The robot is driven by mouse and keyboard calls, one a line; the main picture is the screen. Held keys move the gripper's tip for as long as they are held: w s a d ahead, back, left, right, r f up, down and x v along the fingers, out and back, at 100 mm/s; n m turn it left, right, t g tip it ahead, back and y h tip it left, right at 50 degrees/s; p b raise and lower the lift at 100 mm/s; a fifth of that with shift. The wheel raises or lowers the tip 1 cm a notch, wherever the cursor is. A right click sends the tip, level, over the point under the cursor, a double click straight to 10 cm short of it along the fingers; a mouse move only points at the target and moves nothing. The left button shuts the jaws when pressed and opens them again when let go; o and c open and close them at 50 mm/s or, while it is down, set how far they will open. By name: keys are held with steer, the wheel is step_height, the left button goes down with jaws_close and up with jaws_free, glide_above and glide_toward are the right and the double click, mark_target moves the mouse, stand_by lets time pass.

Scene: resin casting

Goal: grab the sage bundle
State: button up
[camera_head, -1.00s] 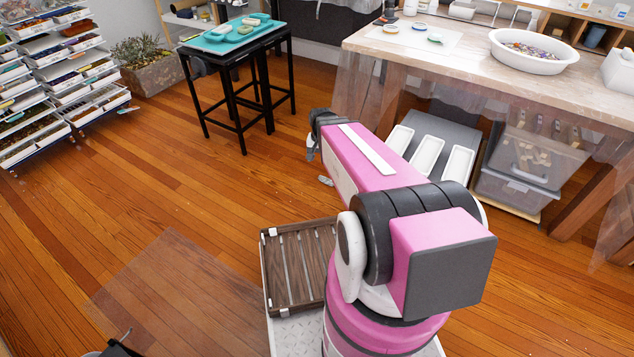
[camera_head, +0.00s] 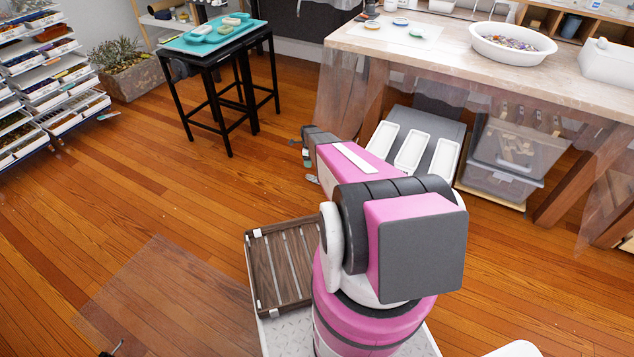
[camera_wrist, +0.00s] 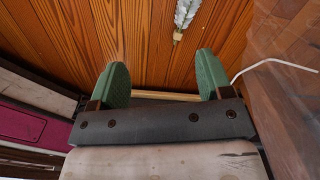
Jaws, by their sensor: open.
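The sage bundle (camera_wrist: 186,12) is a pale grey-green bundle with a tan tied end. It lies on the wood floor at the top edge of the wrist view, partly cut off by the frame. In the head view a small grey-green thing on the floor, apparently the same bundle (camera_head: 312,179), lies just below my gripper (camera_head: 306,152). In the wrist view my gripper (camera_wrist: 161,72) is open, its two green finger pads wide apart with only floor showing between them. The bundle is beyond the fingertips, nearer the right finger, and not touched.
A workbench (camera_head: 455,52) with hanging clear sheeting stands at right, with white trays (camera_head: 408,150) and a clear bin (camera_head: 510,160) beneath. A black stand (camera_head: 222,100) is behind. A wooden slatted crate (camera_head: 262,275) sits beside my arm. Floor at left is open.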

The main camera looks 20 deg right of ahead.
mark_target(313, 177)
steer(key=w+d+f+m, duration=0.1)
steer(key=f, duration=0.5)
steer(key=w+d+f+m, duration=0.1)
steer(key=w+f+m, duration=0.1)
steer(key=f, duration=0.5)
steer(key=w+d+f+m, duration=0.1)
steer(key=w+f, duration=0.1)
steer(key=f, duration=0.4)
steer(key=shift+w+d+f+m, duration=0.1)
steer(key=shift+d+f+m, duration=0.15)
steer(key=shift+f+m, duration=0.15)
steer(key=shift+c, duration=0.3)
steer(key=c, duration=0.9)
